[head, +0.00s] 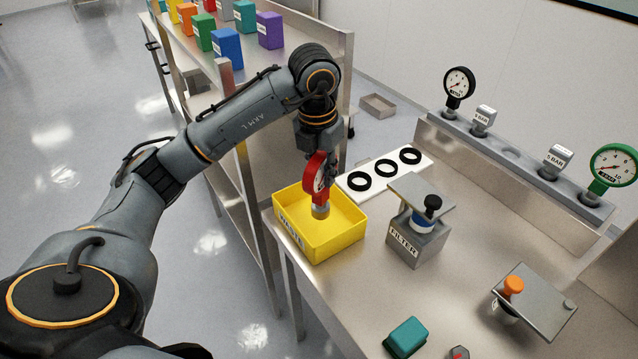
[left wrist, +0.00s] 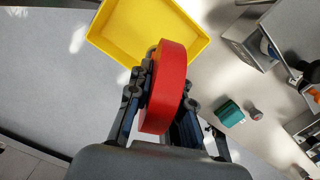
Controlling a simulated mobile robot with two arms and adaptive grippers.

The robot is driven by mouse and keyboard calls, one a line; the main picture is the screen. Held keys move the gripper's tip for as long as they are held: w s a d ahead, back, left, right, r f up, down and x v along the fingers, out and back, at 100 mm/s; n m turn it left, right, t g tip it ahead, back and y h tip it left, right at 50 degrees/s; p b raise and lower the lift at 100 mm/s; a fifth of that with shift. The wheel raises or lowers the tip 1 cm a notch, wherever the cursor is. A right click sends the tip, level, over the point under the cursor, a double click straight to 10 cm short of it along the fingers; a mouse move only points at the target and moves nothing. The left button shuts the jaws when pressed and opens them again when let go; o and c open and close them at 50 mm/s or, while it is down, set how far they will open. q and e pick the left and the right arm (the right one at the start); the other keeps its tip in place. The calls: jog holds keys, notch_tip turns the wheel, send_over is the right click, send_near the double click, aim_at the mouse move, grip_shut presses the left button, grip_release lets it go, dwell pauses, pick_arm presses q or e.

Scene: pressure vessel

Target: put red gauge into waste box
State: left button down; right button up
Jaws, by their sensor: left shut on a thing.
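The red gauge (head: 316,180) is held by my left gripper (head: 331,172), with its metal stem pointing down over the yellow waste box (head: 342,246). In the left wrist view the red gauge (left wrist: 168,88) sits between the two fingers of my left gripper (left wrist: 160,105), seen edge-on. The waste box shows just beyond it in that view (left wrist: 112,22). The stem's lower end appears over or inside the box opening; I cannot tell its exact height. My right gripper is not in view.
A white board (head: 384,172) with black rings lies behind the box. A filter block (head: 418,244) stands to its right. A rail (head: 515,160) holds a black gauge (head: 458,82) and a green gauge (head: 612,167). A teal block (head: 406,338) lies at the front.

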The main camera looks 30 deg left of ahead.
pick_arm(q)
notch_tip(320, 180, down, 7)
jog(key=w+a+p, duration=0.2)
jog(key=p, duration=0.1)
jog(key=shift+w+a, duration=0.15)
jog(key=shift+w, duration=0.05)
jog(key=shift+f, duration=0.15)
jog(key=c, duration=1.2)
grip_release()
jog(key=shift+s, duration=0.1)
